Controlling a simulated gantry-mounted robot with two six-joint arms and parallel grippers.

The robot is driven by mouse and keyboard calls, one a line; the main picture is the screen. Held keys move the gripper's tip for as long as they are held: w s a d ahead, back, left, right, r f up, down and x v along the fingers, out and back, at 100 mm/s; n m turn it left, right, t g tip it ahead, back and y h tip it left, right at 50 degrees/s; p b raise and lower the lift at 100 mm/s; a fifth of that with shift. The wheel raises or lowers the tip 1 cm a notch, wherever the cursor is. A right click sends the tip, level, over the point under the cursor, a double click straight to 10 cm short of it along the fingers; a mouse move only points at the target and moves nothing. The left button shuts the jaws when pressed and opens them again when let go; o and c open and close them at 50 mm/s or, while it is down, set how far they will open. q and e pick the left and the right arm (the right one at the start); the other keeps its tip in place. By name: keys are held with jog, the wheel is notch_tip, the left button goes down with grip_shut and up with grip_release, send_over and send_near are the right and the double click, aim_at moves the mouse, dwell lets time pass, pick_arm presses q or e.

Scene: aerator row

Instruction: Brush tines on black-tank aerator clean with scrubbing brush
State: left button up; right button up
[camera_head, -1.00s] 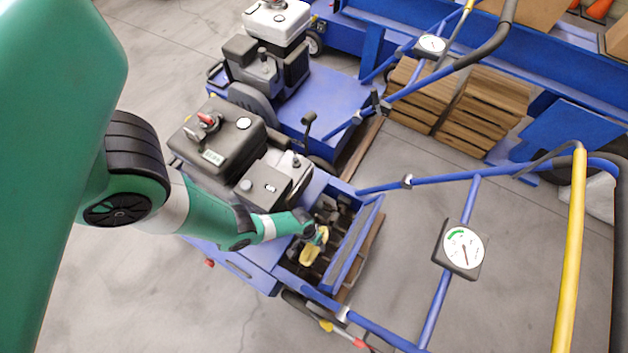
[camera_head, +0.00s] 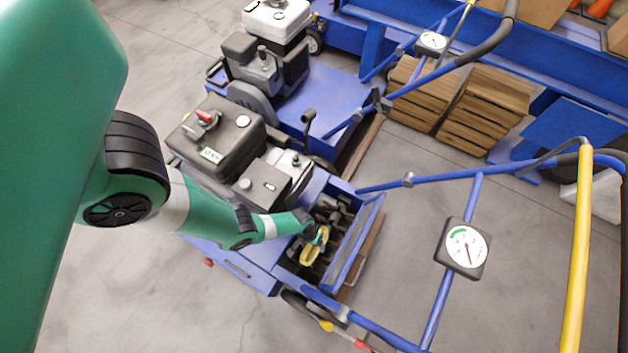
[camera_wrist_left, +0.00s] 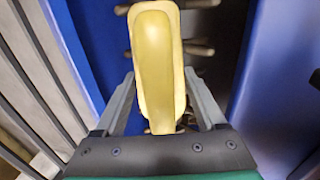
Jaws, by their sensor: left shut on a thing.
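The black-tank aerator (camera_head: 218,135) is the nearer blue machine, with a black tank on top and an open tine bay (camera_head: 330,240) at its rear. Dark tines (camera_head: 330,212) show inside the bay. My left gripper (camera_head: 318,240) is down in the bay, shut on the yellow scrubbing brush (camera_head: 313,251). In the left wrist view the brush (camera_wrist_left: 155,65) lies between the two grey fingers (camera_wrist_left: 160,100). Tan, rod-like tines (camera_wrist_left: 198,47) show behind and beside it; the brush hides others. Whether the bristles touch the tines cannot be told. My right gripper is out of view.
A second blue aerator with a white tank (camera_head: 276,18) stands behind. Blue handlebars with a gauge (camera_head: 463,248) and a yellow lever (camera_head: 577,250) reach to the right. Stacked wooden boards (camera_head: 470,105) lie at the back right. Grey floor is clear at lower left.

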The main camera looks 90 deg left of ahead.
pick_arm(q)
jog(key=shift+w+a+f+b, duration=0.1)
jog(key=shift+w+a+b, duration=0.45)
jog(key=shift+a, duration=0.4)
jog(key=shift+w+a, duration=0.9)
jog(key=shift+a, duration=0.25)
jog(key=shift+s+d, duration=0.1)
jog(key=shift+s+d+p, duration=0.35)
jog(key=shift+d+p, duration=0.15)
jog(key=shift+p, duration=0.05)
jog(key=shift+s+d+p, duration=0.25)
jog(key=shift+s+d, duration=0.3)
jog(key=shift+d, duration=0.2)
jog(key=shift+s+d+p, duration=0.25)
jog(key=shift+s+d, duration=0.3)
jog(key=shift+d, duration=0.2)
